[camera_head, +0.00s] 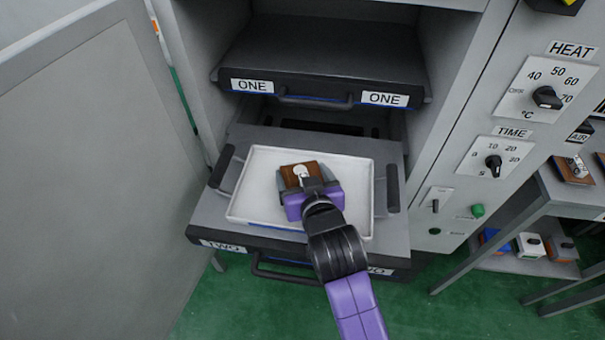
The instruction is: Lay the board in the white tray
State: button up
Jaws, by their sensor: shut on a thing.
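The board (291,180) is a small brown wooden piece with a white marking on its top. My gripper (305,183) is shut on it, reaching in from the lower right. The board is over the middle of the white tray (252,205). I cannot tell whether it touches the tray floor or is held just above it. The tray is a shallow white rectangle with raised rims, and it rests on the pulled-out drawer TWO (212,218). My gripper and arm hide part of the tray's right front.
Drawer ONE (322,62) is above and behind the tray. Black handles stand beside the tray at left (222,166) and right (392,187). A large grey door (90,180) is open at the left. The control panel and a shelf rack (560,215) are at the right.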

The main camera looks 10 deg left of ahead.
jog(key=o, duration=1.3)
jog(key=shift+f, duration=0.1)
jog(key=shift+o, duration=0.2)
jog(key=shift+s, duration=0.1)
jog(key=v, duration=1.2)
notch_tip(320, 180, up, 5)
jog(key=s+d+t+y, duration=0.2)
jog(key=s+t, duration=0.1)
jog(key=s+d+f+m+h, duration=0.2)
jog(key=s+d+f+h, duration=0.1)
jog(key=s+d, duration=0.7)
jog(key=s+d+f+m+h, duration=0.2)
jog(key=s+d, duration=0.8)
jog(key=s, duration=0.7)
jog(key=shift+s+f+g+h, duration=0.15)
jog(key=shift+f+g+h, duration=0.25)
jog(key=shift+f+h, duration=0.4)
